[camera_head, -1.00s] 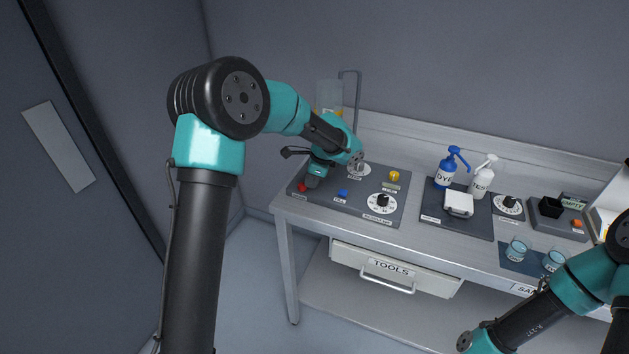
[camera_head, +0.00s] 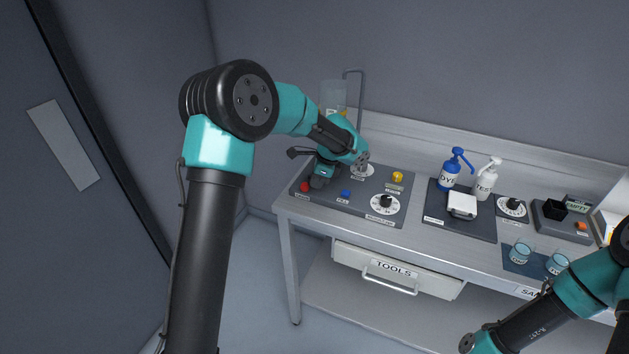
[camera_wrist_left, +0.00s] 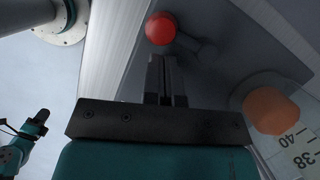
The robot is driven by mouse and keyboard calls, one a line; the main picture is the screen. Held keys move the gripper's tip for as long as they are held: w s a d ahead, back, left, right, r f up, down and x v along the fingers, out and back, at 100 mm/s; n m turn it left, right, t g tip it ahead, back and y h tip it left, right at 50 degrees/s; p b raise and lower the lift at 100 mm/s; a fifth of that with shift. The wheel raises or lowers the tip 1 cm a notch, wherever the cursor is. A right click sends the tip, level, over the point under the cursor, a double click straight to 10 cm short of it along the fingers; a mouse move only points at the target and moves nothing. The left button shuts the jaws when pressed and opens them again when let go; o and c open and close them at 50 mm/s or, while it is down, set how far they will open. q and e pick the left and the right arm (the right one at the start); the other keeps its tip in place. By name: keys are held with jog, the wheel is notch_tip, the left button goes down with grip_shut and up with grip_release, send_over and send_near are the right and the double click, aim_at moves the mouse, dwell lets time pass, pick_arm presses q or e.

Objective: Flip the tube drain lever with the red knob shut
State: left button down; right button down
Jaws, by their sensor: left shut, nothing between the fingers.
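The red knob (camera_head: 305,187) is at the front left corner of the dark control panel. In the left wrist view the red knob (camera_wrist_left: 160,28) sits at the end of a short dark lever (camera_wrist_left: 205,50). My left gripper (camera_head: 318,183) is low over the panel, just right of the red knob. In the left wrist view its fingers (camera_wrist_left: 165,75) are shut and empty, with their tips close below the knob in the picture; I cannot tell if they touch it.
A blue knob (camera_head: 346,194), a yellow knob (camera_head: 398,176) and a black dial (camera_head: 386,201) share the panel (camera_head: 365,213). A clear tube (camera_head: 333,95) stands behind my left wrist. Bottles (camera_head: 450,178) and cups (camera_head: 520,254) stand further right.

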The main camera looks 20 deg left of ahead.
pick_arm(q)
jog(key=shift+r, duration=0.1)
jog(key=d, duration=0.3)
jog(key=w+d+r, duration=0.1)
jog(key=shift+d, duration=0.15)
jog(key=v, duration=0.9)
jog(key=shift+s+r, duration=0.2)
jog(key=shift+r, duration=0.15)
